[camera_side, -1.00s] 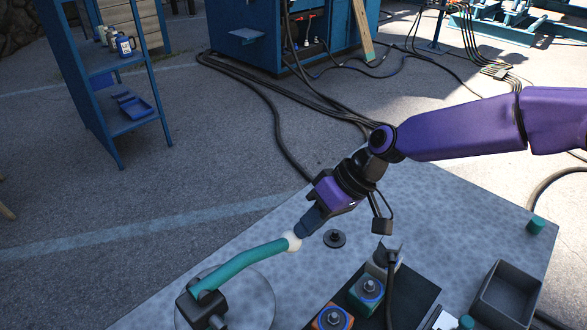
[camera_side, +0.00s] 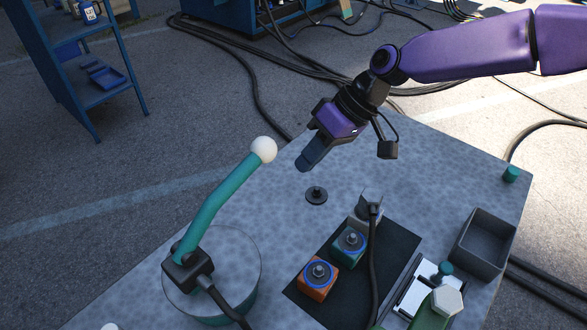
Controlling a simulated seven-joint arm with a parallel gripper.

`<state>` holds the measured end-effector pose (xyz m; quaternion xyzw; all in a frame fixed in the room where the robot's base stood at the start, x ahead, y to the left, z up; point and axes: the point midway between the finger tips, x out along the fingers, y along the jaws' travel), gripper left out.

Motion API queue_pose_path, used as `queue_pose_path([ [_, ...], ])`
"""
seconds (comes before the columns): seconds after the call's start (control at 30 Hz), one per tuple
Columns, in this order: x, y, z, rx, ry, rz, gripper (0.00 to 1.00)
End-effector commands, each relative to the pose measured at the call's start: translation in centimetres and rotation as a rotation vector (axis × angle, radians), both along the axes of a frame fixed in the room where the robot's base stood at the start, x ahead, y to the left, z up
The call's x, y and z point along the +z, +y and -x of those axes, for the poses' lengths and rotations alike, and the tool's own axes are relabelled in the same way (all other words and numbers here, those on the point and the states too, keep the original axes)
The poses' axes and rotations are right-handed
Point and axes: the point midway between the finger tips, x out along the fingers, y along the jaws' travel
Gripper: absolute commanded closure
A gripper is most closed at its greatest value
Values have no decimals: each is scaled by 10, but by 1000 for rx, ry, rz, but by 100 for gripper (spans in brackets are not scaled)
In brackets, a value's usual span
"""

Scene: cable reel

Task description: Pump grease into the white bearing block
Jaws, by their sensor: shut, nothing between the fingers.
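The teal pump lever (camera_side: 215,208) with its white ball knob (camera_side: 263,149) slants steeply up from a black pump head (camera_side: 188,271) on a round, grey-lidded pot (camera_side: 245,270). My gripper (camera_side: 304,163) is shut and empty, pointing down just right of the knob with a visible gap. The white bearing block (camera_side: 367,202) is partly hidden behind a black hose (camera_side: 374,255), whose end is at the block; I cannot tell whether it is seated. A teal block (camera_side: 348,243) and an orange block (camera_side: 318,279) stand in front of it.
The blocks stand on a black mat (camera_side: 396,262). A black disc (camera_side: 316,195) lies below my gripper. A grey open bin (camera_side: 487,245), a teal cap (camera_side: 511,174) and a green object with a pale hexagonal end (camera_side: 447,301) are at the right. The table's back left is clear.

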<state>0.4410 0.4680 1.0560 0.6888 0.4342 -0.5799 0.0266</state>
Motion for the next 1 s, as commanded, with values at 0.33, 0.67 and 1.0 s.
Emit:
queue_pose_path([
  [0.33,49,-44,-12,-4,-4,-4,100],
  [0.67,61,-56,-15,-2,-1,-3,100],
  [1.0,61,-55,-15,-3,-2,-4,100],
])
